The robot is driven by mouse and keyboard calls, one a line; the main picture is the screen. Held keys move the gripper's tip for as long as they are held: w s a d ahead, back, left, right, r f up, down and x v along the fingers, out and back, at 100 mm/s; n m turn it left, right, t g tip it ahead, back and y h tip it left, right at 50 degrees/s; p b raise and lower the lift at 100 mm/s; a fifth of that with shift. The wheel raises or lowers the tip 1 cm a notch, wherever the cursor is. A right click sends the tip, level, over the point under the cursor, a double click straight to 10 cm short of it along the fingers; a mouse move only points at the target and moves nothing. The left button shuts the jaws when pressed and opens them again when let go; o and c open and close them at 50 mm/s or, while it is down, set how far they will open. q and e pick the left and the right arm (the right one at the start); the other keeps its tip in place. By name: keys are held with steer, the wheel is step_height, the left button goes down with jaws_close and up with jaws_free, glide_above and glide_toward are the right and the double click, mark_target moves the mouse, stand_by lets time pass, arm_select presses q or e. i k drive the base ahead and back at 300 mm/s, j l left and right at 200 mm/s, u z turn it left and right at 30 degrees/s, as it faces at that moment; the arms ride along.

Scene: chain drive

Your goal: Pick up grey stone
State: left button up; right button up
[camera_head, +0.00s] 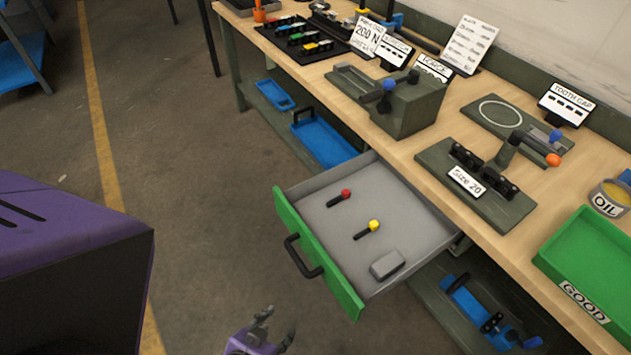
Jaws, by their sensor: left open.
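The grey stone (387,264) is a small light-grey block lying in the front right part of an open drawer (335,230). The drawer has a grey floor, a green front and a black handle (303,256). My left gripper (275,328) shows at the bottom edge, outside the drawer and below its green front. It is open and empty, apart from the stone. My right gripper is not in view.
A red-tipped tool (340,198) and a yellow-tipped tool (367,230) lie in the drawer. The wooden bench (455,120) above carries a vice-like block (410,105), a Size 20 fixture (480,185) and a green GOOD tray (590,255).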

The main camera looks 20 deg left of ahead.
mark_target(383, 268)
steer(key=l+u, duration=0.25)
steer(key=l, duration=0.3)
steer(key=k+l+u, duration=0.1)
steer(key=l+u, duration=0.2)
steer(key=l, duration=0.3)
steer(key=k+l+u, duration=0.25)
steer(key=l, duration=0.3)
steer(key=i, duration=0.1)
